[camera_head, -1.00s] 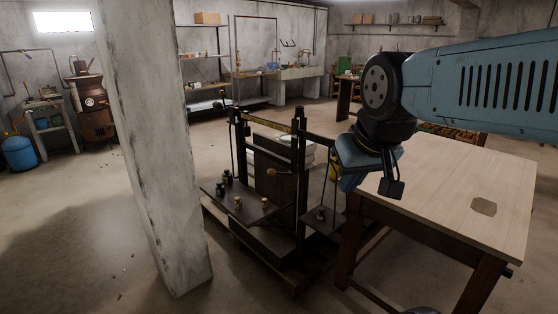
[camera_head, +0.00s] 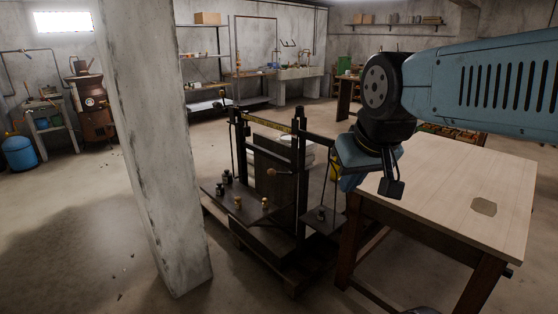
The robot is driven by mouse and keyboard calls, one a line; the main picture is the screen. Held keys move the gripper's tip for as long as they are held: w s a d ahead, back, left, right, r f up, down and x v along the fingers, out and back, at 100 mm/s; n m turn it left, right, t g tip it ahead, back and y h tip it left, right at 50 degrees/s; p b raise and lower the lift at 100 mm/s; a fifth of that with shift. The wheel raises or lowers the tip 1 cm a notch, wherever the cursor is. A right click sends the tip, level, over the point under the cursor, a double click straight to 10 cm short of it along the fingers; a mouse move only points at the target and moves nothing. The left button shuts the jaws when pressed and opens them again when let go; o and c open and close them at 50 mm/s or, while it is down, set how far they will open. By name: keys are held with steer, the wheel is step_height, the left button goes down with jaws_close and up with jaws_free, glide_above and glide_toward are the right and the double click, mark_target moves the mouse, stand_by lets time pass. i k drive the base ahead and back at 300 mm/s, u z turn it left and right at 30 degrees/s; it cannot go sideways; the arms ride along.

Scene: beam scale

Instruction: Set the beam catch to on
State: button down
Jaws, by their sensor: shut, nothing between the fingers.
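The beam scale (camera_head: 268,190) is a dark metal frame on a low wooden pallet, left of the table. Its beam (camera_head: 267,124) has a yellowish strip and runs between upright posts. A small lever with a brown knob (camera_head: 272,171) sticks out leftward near the front post; it may be the beam catch, but no on or off marking is readable.
Several small dark and brass weights (camera_head: 238,203) stand on the scale's platform. A concrete pillar (camera_head: 155,150) rises left of the scale. The wooden table (camera_head: 455,185) stands right, under my arm. Open floor lies in front of the scale.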

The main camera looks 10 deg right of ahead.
mark_target(271, 172)
steer(key=z, duration=0.1)
steer(key=k, duration=0.4)
steer(key=u, duration=0.7)
steer(key=i, duration=1.2)
steer(key=z, duration=0.25)
